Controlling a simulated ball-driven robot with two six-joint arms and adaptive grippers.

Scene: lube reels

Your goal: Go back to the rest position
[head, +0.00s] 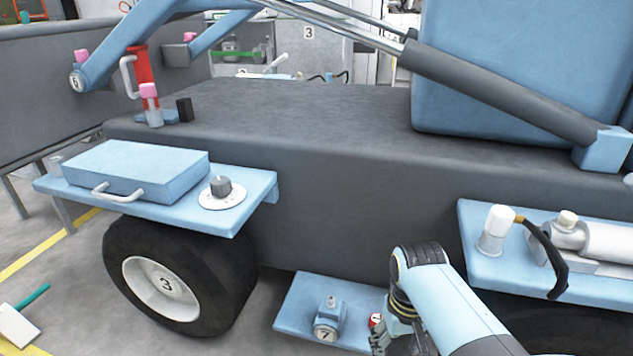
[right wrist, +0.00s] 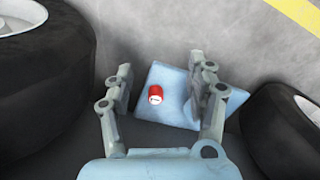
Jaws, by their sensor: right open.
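My right gripper (head: 379,338) is low in the head view, beside the right end of the low blue step (head: 290,316). In the right wrist view my right gripper (right wrist: 163,68) is open, with its fingers well apart. A small red cap with a white face (right wrist: 156,94) shows between the fingers, over the light blue step (right wrist: 172,78); it also shows in the head view (head: 375,320) next to the gripper. I cannot tell how far it is from the fingers. My left gripper is not in view.
A grey fitting marked 7 (head: 327,318) stands on the step. Above are a blue shelf with a case (head: 135,170) and dial (head: 221,190), and a right shelf (head: 485,262) with a white-capped cylinder (head: 496,230) and black handle (head: 548,262).

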